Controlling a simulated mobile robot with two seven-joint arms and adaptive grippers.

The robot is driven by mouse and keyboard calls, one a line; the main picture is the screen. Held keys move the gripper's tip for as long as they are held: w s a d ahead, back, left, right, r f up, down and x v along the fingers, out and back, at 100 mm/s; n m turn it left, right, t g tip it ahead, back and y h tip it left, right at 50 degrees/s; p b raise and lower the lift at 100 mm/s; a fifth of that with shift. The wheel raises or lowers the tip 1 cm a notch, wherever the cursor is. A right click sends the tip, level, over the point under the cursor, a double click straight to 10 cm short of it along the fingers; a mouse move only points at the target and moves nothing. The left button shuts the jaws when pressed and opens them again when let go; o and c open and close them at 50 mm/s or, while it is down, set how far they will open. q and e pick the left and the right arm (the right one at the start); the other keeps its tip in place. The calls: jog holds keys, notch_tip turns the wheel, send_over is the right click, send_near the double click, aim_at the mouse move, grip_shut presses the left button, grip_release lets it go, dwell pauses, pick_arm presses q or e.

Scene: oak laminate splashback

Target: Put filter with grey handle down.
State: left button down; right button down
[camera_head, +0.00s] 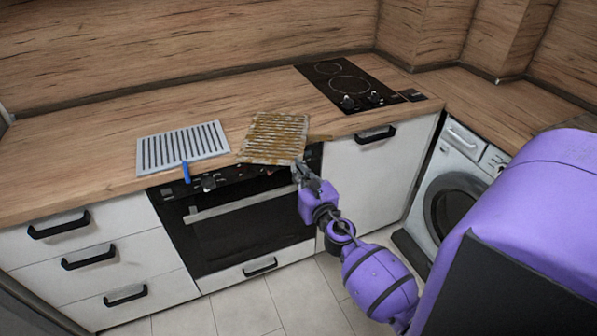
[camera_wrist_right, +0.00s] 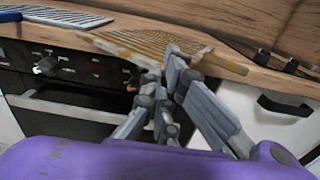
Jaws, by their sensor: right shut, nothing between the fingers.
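A dirty, brown-stained slatted filter (camera_head: 275,136) lies on the worktop above the oven, its near edge at the counter's front. It also shows in the wrist view (camera_wrist_right: 145,42). I cannot make out a grey handle on it; the gripper covers part of its near edge. My right gripper (camera_head: 297,170) is at that near edge, shut with nothing held. In the wrist view its fingertips (camera_wrist_right: 178,62) overlap the filter's edge; I cannot tell if they touch. A cleaner grey filter (camera_head: 183,147) with a blue handle (camera_head: 186,172) lies to the left. My left gripper is out of view.
A black hob (camera_head: 350,84) lies behind and right. The oven (camera_head: 245,225) with knobs is below the filters, with white drawers (camera_head: 95,255) to its left. A washing machine (camera_head: 455,185) stands right. The worktop (camera_head: 200,100) behind the filters is clear.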

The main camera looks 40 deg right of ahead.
aim_at(284, 148)
jog(key=x, duration=0.3)
jog(key=b+x, duration=0.1)
jog(key=x, duration=0.6)
jog(key=shift+s+d+f+b, duration=0.1)
jog(key=shift+f+b, duration=0.15)
jog(key=shift+b, duration=0.05)
jog(key=shift+w+d+r, duration=0.1)
jog(key=shift+w+r, duration=0.05)
jog(key=shift+w, duration=0.4)
jog(key=shift+r, duration=0.1)
